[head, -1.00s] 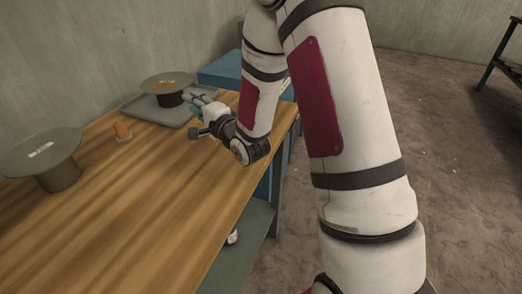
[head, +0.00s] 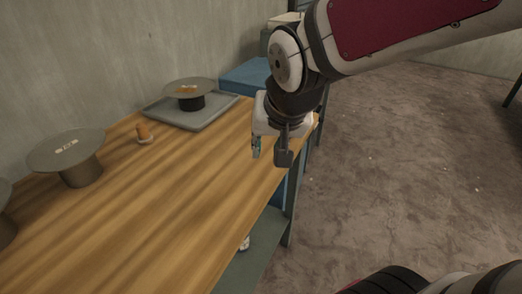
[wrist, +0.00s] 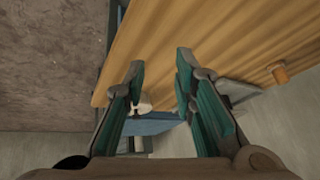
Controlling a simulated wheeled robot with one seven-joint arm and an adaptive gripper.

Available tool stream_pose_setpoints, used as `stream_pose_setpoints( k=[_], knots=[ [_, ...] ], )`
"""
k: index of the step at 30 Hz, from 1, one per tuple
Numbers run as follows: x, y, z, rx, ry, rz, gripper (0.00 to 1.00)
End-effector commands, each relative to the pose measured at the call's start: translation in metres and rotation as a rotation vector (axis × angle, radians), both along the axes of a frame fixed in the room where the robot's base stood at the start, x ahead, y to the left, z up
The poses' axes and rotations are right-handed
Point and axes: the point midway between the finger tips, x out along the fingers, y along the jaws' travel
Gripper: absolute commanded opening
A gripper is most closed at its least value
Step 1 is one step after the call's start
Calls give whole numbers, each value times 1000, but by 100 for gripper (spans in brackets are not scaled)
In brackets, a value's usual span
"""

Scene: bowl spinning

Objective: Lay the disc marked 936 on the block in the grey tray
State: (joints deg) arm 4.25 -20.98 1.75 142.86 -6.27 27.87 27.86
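The grey tray (head: 218,113) lies at the far end of the wooden table. In it a grey disc (head: 178,88) with an orange mark lies flat on a dark block (head: 191,103). A second grey disc (head: 92,140) with a white label lies on a grey stand (head: 82,173) at the left. Neither marking is readable, so I cannot tell which is 936. My gripper (head: 270,153) is pointing down over the table's right edge, to the right of the tray and apart from both discs. In the wrist view my gripper (wrist: 160,72) is open, with nothing between its fingers.
A small orange-tan peg (head: 143,132) stands on the table (head: 170,210) between the second disc and the tray. Another grey object (head: 5,230) is cut off at the left edge. A blue box (head: 245,76) is behind the tray. The table's front is clear.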

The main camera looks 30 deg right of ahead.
Motion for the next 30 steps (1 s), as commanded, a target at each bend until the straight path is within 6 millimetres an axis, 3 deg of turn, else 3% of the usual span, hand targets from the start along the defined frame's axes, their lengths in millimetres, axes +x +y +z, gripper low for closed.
stream_pose_setpoints(
  k=[1,6,9,12,17,30],
  knots=[
    [-28,2,5,-22,55,41,25],
    [-122,10,8,-61,271,209,25],
    [-166,15,9,-61,366,299,25],
    [-196,18,10,-58,432,366,25],
    [-216,21,10,-50,479,411,25],
    [-216,21,10,-51,481,411,25]
  ],
)
